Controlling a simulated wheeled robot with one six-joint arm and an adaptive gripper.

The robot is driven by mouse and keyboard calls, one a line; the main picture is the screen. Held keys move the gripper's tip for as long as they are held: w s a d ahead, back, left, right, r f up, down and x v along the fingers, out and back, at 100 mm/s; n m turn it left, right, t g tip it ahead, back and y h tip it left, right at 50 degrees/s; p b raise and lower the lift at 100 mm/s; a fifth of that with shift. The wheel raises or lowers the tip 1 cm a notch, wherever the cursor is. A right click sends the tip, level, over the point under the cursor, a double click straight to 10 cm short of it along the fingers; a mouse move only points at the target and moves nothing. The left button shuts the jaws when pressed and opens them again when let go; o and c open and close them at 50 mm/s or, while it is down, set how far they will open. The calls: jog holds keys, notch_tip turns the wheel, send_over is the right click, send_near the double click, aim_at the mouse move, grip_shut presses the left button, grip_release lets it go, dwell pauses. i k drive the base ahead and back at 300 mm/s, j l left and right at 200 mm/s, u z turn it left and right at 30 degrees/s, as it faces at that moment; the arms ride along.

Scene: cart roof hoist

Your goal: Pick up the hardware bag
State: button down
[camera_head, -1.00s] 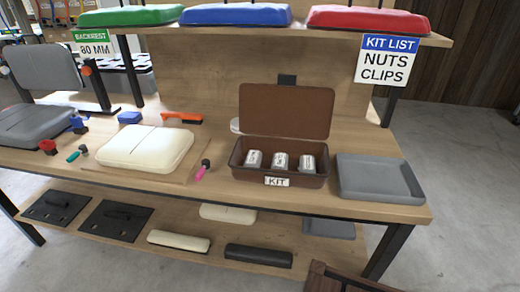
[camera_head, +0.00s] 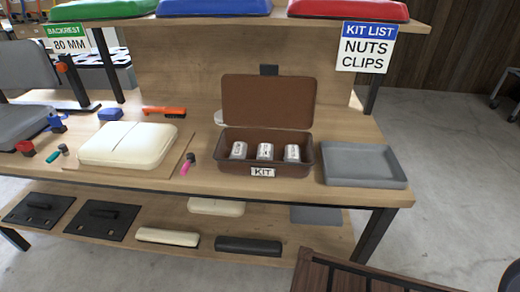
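No thing clearly recognisable as a hardware bag shows. An open brown case (camera_head: 240,160) labelled KIT stands on the workbench, its lid (camera_head: 267,102) raised at the back. Three small silver containers (camera_head: 265,151) stand in a row inside it; their print is too small to read. A sign (camera_head: 366,46) above right reads KIT LIST, NUTS, CLIPS. My gripper is not in view.
An empty grey tray (camera_head: 362,165) lies right of the case. A cream cushion (camera_head: 127,144), a pink-handled tool (camera_head: 188,163) and an orange-handled brush (camera_head: 163,111) lie left. A dark wooden slatted thing (camera_head: 340,275) is at the bottom right. Open floor (camera_head: 450,190) lies right.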

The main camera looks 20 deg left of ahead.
aim_at(239, 148)
jog(key=u, duration=1.25)
